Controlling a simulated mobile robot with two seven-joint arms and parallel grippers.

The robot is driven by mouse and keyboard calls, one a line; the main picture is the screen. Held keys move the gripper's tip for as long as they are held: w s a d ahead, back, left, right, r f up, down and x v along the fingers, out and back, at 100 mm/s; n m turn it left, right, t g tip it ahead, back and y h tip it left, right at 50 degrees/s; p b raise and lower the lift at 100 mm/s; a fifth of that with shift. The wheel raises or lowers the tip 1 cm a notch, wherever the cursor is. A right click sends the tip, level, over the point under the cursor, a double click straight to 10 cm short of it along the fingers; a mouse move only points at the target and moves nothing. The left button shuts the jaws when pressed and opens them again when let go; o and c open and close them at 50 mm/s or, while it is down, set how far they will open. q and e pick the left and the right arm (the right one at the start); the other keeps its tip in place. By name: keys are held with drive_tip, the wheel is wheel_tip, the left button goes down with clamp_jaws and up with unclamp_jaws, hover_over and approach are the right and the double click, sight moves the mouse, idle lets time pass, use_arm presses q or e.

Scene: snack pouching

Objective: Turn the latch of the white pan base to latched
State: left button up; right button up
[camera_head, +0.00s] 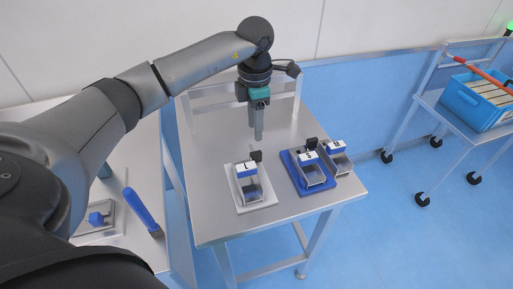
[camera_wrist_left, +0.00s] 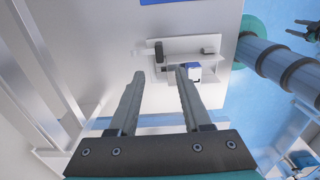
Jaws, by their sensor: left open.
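The white pan base (camera_head: 242,202) lies flat on the metal table, with a metal pan and a blue-and-white block marked with a dark character on it. Its black latch (camera_head: 256,156) stands at the back edge; I cannot tell its turn position for sure. In the left wrist view the white base (camera_wrist_left: 180,46) and the black latch (camera_wrist_left: 159,52) show beyond the fingertips. My left gripper (camera_head: 259,138) points down, just above and behind the latch. Its two fingers (camera_wrist_left: 161,74) are apart with nothing between them.
A blue pan base (camera_head: 290,165) with its own black latch (camera_head: 311,143) stands to the right, close to another pan (camera_head: 340,160). A side table at the left holds a blue-handled tool (camera_head: 142,207). A blue crate (camera_head: 467,110) stands on a cart at the right.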

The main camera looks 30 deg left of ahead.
sight(256, 152)
use_arm(q)
wheel_tip(256, 152, down, 8)
drive_tip(key=shift+f, duration=0.1)
drive_tip(key=shift+w+f, duration=0.1)
drive_tip(key=shift+f, duration=0.4)
clamp_jaws()
use_arm(e)
drive_tip(key=shift+w+f, duration=0.15)
drive_tip(key=shift+w, duration=0.9)
